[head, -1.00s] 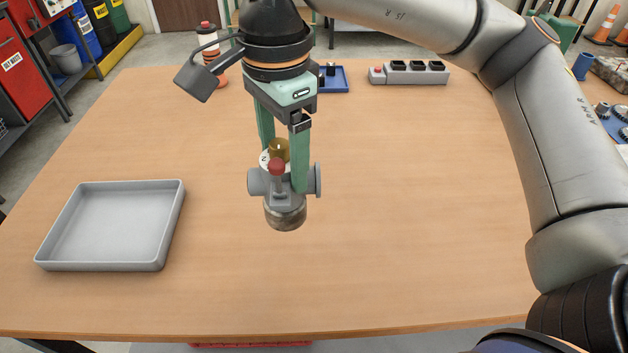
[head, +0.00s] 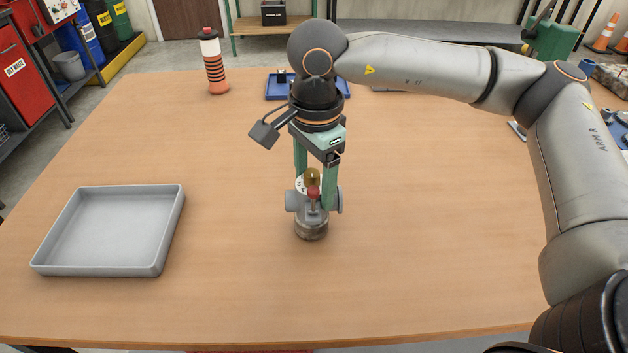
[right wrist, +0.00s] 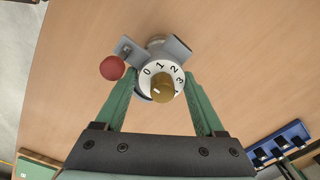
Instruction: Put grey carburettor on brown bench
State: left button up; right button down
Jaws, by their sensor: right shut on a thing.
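The grey carburettor (head: 311,222) has a brass knob, a white numbered dial and a red ball-tipped lever. It is upright over the middle of the brown bench (head: 420,250). My right gripper (head: 315,200) comes down from above and is shut on the carburettor, one green finger on each side. The right wrist view shows the carburettor's dial (right wrist: 176,80) between the fingers (right wrist: 158,98). I cannot tell for sure whether its base touches the bench top. My left gripper is not in view.
A grey tray (head: 172,232) lies on the bench at the left. A red and black striped bottle (head: 215,68) and a blue tray (head: 277,89) stand at the back. The bench around the carburettor is clear.

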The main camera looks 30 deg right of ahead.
jog(key=shift+r, duration=0.15)
grip_release()
jog(key=shift+f, duration=0.2)
jog(key=shift+r, duration=0.1)
jog(key=shift+r, duration=0.25)
jog(key=r, duration=0.5)
jog(key=r+p, duration=0.1)
jog(key=r, duration=0.4)
jog(key=shift+s+r+p, duration=0.2)
jog(key=shift+r+p, duration=0.1)
jog(key=shift+r, duration=0.5)
